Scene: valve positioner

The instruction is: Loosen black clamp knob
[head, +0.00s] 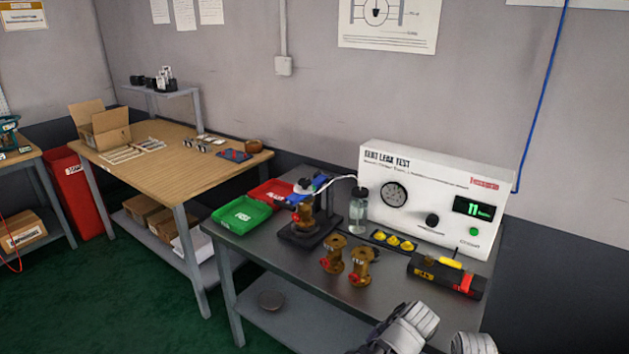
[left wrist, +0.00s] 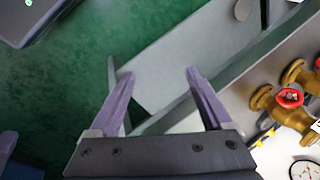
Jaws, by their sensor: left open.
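A black clamp fixture (head: 305,232) stands at the left part of the grey test bench (head: 345,272). It holds a brass valve (head: 302,214) upright, with a blue part (head: 320,183) and a white tube at its top. The black clamp knob is too small to tell apart from the dark fixture. My left gripper (left wrist: 158,76) is open and empty in the left wrist view, beside the bench edge with the lower shelf behind its fingers. In the head view only grey-white parts of mine show at the bottom edge. My right gripper is not in view.
Two loose brass valves (head: 347,259) with red handwheels stand right of the fixture. Green (head: 242,216) and red (head: 270,192) trays lie left of it. The white leak tester (head: 425,195) and a glass jar (head: 358,213) stand behind. A black holder (head: 446,276) is at right.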

